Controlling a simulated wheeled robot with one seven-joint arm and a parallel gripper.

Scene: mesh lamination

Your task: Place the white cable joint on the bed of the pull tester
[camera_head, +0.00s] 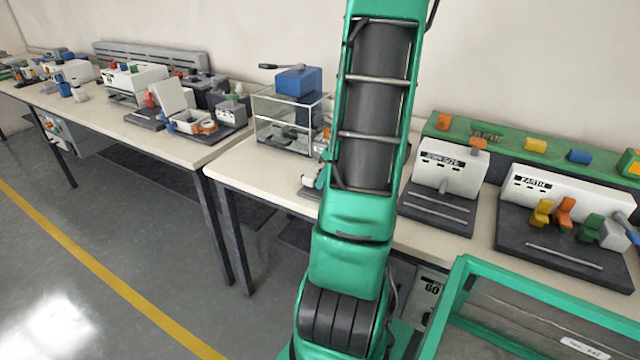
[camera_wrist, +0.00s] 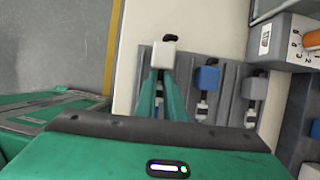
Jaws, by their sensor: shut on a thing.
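In the wrist view my gripper (camera_wrist: 163,80) is shut on a white cable joint (camera_wrist: 165,56), a pale block with a black end. The joint is at the left side of a grey holder (camera_wrist: 228,58); I cannot tell whether it touches it. In the head view my arm hides the gripper and the held joint. I cannot tell for sure which machine is the pull tester.
A clear-walled case (camera_head: 278,135) with a blue block (camera_head: 298,80) on top stands left of my arm. White-and-grey fixtures (camera_head: 452,168) stand to the right. A green-framed case (camera_head: 535,292) is in front at the right. In the wrist view a grey unit with an orange part (camera_wrist: 285,42) is at upper right.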

